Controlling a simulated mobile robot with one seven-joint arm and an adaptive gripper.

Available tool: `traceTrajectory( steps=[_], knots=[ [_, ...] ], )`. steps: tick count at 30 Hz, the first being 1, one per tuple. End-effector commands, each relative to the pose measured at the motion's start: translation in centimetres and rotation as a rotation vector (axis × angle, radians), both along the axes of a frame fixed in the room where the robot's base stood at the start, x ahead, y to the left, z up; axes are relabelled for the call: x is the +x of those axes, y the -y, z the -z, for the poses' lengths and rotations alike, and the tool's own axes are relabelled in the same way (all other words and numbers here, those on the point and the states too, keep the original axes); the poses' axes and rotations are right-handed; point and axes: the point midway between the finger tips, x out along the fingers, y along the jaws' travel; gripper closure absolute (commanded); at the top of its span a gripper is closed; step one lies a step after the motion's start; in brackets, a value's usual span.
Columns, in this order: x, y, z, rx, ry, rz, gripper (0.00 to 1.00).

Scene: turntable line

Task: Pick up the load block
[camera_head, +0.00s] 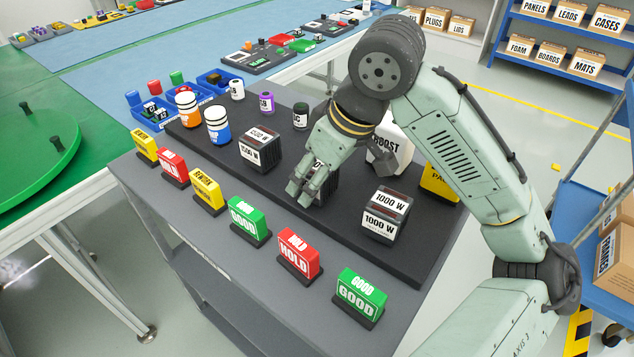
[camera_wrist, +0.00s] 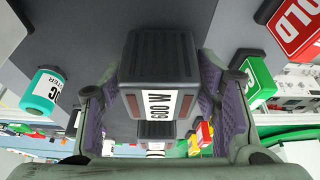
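Several dark load blocks stand on the black mat. My gripper (camera_head: 306,190) is low at the middle block (camera_head: 329,184), which it partly hides in the head view. In the wrist view this block (camera_wrist: 160,55) is between my two fingers (camera_wrist: 160,85), with a white watt label facing the camera. The purple finger pads lie close along both sides. I cannot tell whether they touch it. A 1500 W block (camera_head: 259,151) stands to the left, and a 1000 W block (camera_head: 386,214) to the right. The middle block appears to rest on the mat.
Red, yellow and green sign blocks (camera_head: 299,255) line the table's front edge. Orange and blue-banded jars (camera_head: 218,126) and small canisters (camera_head: 300,117) stand at the left and back. A white container (camera_head: 390,157) is close behind my gripper.

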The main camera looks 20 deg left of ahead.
Motion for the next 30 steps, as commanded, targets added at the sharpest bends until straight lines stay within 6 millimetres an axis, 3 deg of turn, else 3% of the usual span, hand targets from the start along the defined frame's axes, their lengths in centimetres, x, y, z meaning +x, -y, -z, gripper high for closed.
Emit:
traceTrajectory(
  steps=[24,30],
  knots=[
    [0.00,0.01,-0.02,0.000,0.000,0.000,1.00],
    [0.01,0.01,-0.09,0.001,0.001,0.000,1.00]
  ],
)
